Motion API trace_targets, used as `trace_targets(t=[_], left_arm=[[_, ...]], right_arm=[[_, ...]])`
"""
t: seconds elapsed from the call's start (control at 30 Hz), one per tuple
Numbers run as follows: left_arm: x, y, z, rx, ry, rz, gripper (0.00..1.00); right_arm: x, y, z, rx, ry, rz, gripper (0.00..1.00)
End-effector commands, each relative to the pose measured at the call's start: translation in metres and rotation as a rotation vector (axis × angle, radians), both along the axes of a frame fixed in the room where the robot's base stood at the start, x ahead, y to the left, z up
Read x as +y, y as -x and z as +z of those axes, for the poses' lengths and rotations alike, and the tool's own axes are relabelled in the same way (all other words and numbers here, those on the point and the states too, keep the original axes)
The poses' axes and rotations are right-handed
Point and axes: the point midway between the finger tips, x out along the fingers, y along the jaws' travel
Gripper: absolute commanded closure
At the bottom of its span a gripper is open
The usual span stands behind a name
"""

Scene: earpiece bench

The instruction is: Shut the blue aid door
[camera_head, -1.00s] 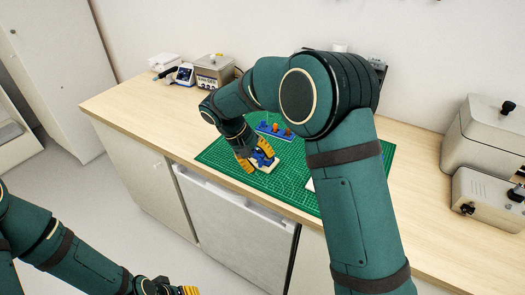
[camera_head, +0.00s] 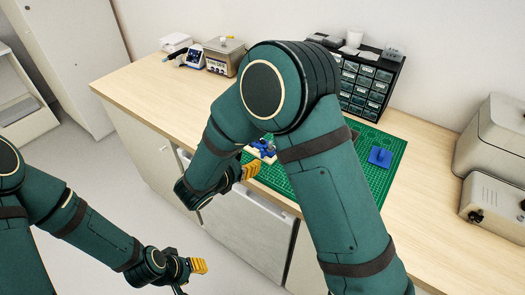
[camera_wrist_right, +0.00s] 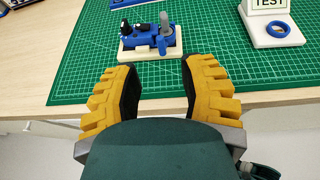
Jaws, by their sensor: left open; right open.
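The blue aid (camera_head: 265,148) sits on a cream block on the green mat, partly hidden behind my right arm in the head view. In the right wrist view the blue aid (camera_wrist_right: 145,36) shows black parts on its left and an upright grey-blue flap (camera_wrist_right: 164,30) at its right, seemingly the door standing up. My right gripper (camera_head: 250,172) is at the bench's front edge; in the wrist view its yellow fingers (camera_wrist_right: 160,78) are apart and empty, short of the block. My left gripper (camera_head: 198,266) is open and low, off the bench, far from the aid.
The green mat (camera_head: 385,190) covers the bench middle. A white stand marked TEST with a blue ring (camera_wrist_right: 278,29) stands right of the aid. A blue block (camera_head: 380,156) lies on the mat. A drawer cabinet (camera_head: 368,88) stands behind; grey boxes (camera_head: 495,140) are at right.

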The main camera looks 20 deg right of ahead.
Motion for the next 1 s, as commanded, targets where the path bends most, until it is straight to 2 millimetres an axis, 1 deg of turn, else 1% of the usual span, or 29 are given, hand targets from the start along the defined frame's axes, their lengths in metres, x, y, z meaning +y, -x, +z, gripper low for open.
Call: trace_targets(t=[0.03, 0.2, 0.33, 0.43, 0.6, 0.9, 0.93, 0.97, 1.0], left_arm=[[0.0, 0.0, -0.001, 0.001, 0.0, 0.0, 0.59], [0.0, 0.001, -0.003, 0.002, 0.0, -0.002, 0.59], [0.0, 0.002, -0.005, 0.004, 0.001, -0.004, 0.59], [0.0, 0.002, -0.005, 0.004, 0.001, -0.004, 0.59], [-0.001, 0.002, -0.006, 0.005, 0.001, -0.004, 0.59], [0.0, 0.002, -0.006, 0.005, 0.001, -0.004, 0.59], [0.0, 0.002, -0.006, 0.005, 0.001, -0.004, 0.59], [-0.001, 0.002, -0.006, 0.005, 0.001, -0.004, 0.59], [-0.001, 0.002, -0.006, 0.005, 0.001, -0.004, 0.59]], right_arm=[[-0.009, -0.006, -0.005, 0.001, 0.001, -0.005, 0.59], [-0.032, -0.026, -0.018, 0.001, 0.001, -0.005, 0.59], [-0.048, -0.039, -0.026, 0.0, -0.001, -0.006, 0.59], [-0.056, -0.047, -0.031, -0.001, -0.001, -0.004, 0.59], [-0.064, -0.054, -0.035, 0.0, -0.002, -0.002, 0.59], [-0.066, -0.056, -0.036, 0.0, -0.002, -0.002, 0.59], [-0.066, -0.056, -0.036, 0.0, -0.002, -0.002, 0.56], [-0.066, -0.056, -0.036, 0.0, -0.002, -0.002, 0.67], [-0.066, -0.055, -0.036, 0.0, -0.002, -0.002, 0.81]])
